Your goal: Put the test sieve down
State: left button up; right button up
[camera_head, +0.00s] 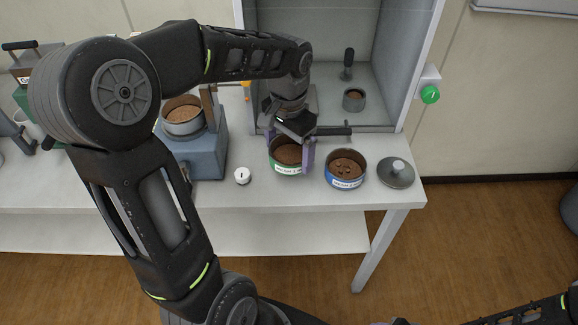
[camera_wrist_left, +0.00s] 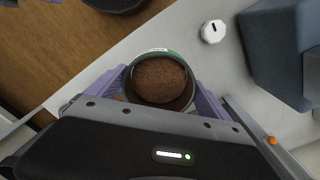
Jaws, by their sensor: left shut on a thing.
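The test sieve (camera_head: 287,169) is a round pan with a green band, a white label and brown soil inside. My left gripper (camera_head: 290,153) comes down over it from above, its purple fingers shut on opposite sides of the rim. In the left wrist view the sieve (camera_wrist_left: 160,107) sits between both fingers, and its soil looks level. The sieve is upright at the front part of the white bench (camera_head: 240,200); I cannot tell whether its base touches the top. My right gripper is out of view; only part of that arm shows at the lower right.
A blue-banded pan (camera_head: 346,173) with soil stands close to the right, then a grey lid (camera_head: 396,172) near the bench edge. A white knob (camera_head: 242,176) and a blue-grey machine (camera_head: 205,150) are to the left. An open cabinet (camera_head: 325,75) stands behind.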

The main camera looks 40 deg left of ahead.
aim_at(288, 160)
pick_arm(q)
jog(key=shift+f, duration=0.95)
jog(key=shift+f, duration=1.85)
jog(key=shift+f, duration=0.1)
jog(key=shift+f, duration=0.15)
jog(key=o, duration=1.6)
notch_tip(288, 160, up, 12)
jog(key=shift+r, duration=0.25)
